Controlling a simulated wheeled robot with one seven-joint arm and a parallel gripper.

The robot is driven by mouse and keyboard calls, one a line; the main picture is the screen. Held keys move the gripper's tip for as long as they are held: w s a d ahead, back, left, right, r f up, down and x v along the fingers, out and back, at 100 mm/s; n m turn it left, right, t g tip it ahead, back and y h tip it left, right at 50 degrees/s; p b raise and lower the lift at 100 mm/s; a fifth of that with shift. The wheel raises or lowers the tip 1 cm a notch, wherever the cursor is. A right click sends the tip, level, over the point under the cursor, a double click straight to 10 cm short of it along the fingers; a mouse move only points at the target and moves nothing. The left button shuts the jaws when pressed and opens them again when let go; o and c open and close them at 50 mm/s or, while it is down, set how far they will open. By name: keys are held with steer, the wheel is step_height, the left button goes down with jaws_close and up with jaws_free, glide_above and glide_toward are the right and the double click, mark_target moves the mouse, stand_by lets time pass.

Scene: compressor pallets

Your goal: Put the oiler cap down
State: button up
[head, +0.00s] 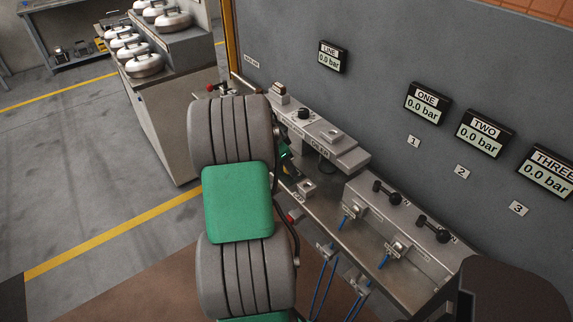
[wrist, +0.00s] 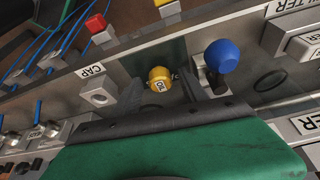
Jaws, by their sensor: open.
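The oiler cap (wrist: 160,79) is yellow with an OIL label. In the wrist view it is just beyond the dark, bolted edge of my green-covered arm end, over the bench. My gripper (wrist: 168,94) is open, with only short grey parts showing on either side of the cap. I cannot tell whether they touch it. A grey block with a round seat, the CAP holder (wrist: 97,94), is left of the cap, apart from it. In the head view the holder (head: 305,188) shows on the bench, while my arm hides most of the gripper area.
A blue knob (wrist: 222,56) stands close right of the cap. A red block (wrist: 96,23) and blue hoses lie beyond. The labelled filter and oiler unit (head: 320,138) runs along the wall. The valve panel (head: 405,215) is at right. Several metal pots stand at upper left.

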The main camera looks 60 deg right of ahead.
steer(key=v, duration=1.2)
steer(key=w+a+r+n+t, duration=0.1)
steer(key=w+a+n+t, duration=0.1)
steer(key=w+a+n, duration=0.45)
steer(key=w+a+r+n+t, duration=0.1)
steer(key=w+a+n, duration=0.2)
steer(key=a, duration=0.7)
steer(key=s+a+f+n+t+y, duration=0.1)
steer(key=a+n, duration=0.6)
steer(key=a, duration=0.7)
steer(key=s+a+f+n+t+y, duration=0.1)
steer(key=s+a+f+n+y, duration=0.1)
steer(key=a+n, duration=0.6)
steer(key=a+f, duration=0.1)
steer(key=a, duration=0.6)
steer(key=shift+s+a+f+y, duration=0.2)
steer(key=shift+s+f+y, duration=0.15)
steer(key=shift+y, duration=0.05)
step_height(320, 180, up, 3)
steer(key=shift+w+r+t+p, duration=0.15)
steer(key=shift+t+p, duration=0.15)
steer(key=shift+p, duration=0.8)
